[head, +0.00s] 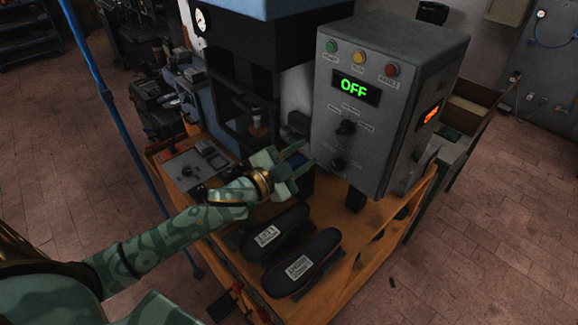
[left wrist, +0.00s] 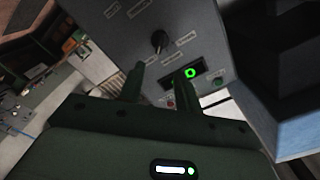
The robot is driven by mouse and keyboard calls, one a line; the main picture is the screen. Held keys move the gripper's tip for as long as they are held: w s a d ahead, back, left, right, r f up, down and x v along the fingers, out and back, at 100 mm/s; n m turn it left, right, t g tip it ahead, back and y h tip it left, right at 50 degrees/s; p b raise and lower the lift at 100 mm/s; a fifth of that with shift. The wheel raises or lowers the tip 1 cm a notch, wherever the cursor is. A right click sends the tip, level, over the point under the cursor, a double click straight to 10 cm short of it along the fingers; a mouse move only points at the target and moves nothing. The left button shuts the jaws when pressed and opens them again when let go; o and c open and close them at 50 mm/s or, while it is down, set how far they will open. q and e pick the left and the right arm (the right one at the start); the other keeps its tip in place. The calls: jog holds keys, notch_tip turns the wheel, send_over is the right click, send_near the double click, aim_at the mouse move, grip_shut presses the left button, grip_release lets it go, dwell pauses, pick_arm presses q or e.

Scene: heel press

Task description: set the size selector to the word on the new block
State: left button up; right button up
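A grey control box (head: 325,95) has a green display (head: 355,88) reading OFF. My left gripper (head: 303,160) is open and empty, left of the lower knob in the head view. In the left wrist view, its fingers (left wrist: 158,85) are apart and point toward the box face, with a dark knob (left wrist: 159,42) beyond them. No block with a clearly readable word shows. My right gripper is not in view.
Two dark shoe-shaped pieces (head: 309,262) with small white labels lie on the wooden bench below the gripper. A press with a gauge (head: 200,20) stands behind. Three coloured lamps (head: 358,57) top the box face. A blue pole crosses at left.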

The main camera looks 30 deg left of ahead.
pick_arm(q)
jog(key=v, duration=0.4)
dwell(0.4)
